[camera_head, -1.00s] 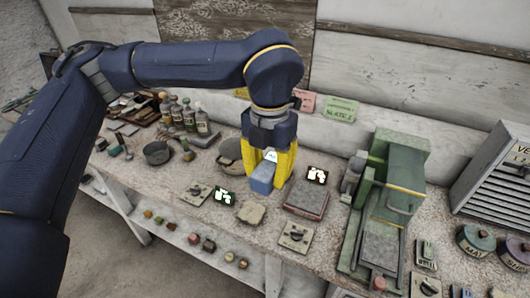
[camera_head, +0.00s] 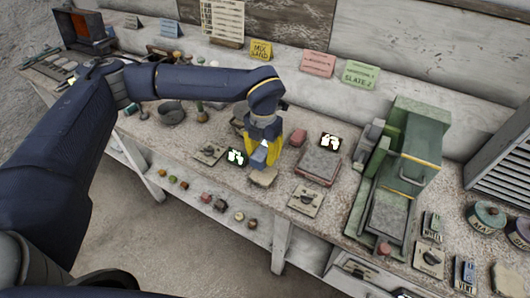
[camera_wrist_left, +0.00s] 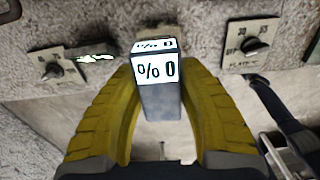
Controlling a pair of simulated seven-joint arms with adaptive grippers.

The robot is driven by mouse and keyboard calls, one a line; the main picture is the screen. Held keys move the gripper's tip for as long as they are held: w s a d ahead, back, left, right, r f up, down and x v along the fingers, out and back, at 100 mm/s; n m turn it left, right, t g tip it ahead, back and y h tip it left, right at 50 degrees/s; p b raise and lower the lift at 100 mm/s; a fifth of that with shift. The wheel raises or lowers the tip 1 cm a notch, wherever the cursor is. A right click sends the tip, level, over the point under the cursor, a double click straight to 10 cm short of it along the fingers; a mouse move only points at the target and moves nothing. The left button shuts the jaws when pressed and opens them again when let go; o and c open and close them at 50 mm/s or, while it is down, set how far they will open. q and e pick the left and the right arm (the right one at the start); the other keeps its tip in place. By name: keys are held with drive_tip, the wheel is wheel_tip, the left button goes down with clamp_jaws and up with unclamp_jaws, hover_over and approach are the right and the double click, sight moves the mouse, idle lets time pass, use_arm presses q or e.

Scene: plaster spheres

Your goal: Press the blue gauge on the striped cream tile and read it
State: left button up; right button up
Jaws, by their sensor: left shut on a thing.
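The blue gauge (camera_head: 259,157) is held between the yellow fingers of my left gripper (camera_head: 263,162). In the left wrist view the gauge (camera_wrist_left: 161,98) is a blue-grey block with a white display showing "% 0", and the left gripper's fingers (camera_wrist_left: 161,130) close on its sides. The cream tile (camera_head: 263,178) lies on the bench directly below the gauge in the head view. The gauge is very close to the tile; I cannot tell whether they touch. The tile's stripes are too small to make out. My right gripper is not in view.
Dial plates stand left (camera_head: 209,153) and right (camera_head: 306,200) of the tile. A lit green display (camera_head: 236,158) and a grey slab on a reddish base (camera_head: 318,166) are close by. A green machine (camera_head: 400,170) stands to the right. The bench's front edge is near.

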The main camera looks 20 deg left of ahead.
sight(264, 174)
use_arm(q)
drive_tip(key=shift+f, duration=2.8)
drive_tip(key=shift+f, duration=0.6)
drive_tip(key=shift+r, duration=3.55)
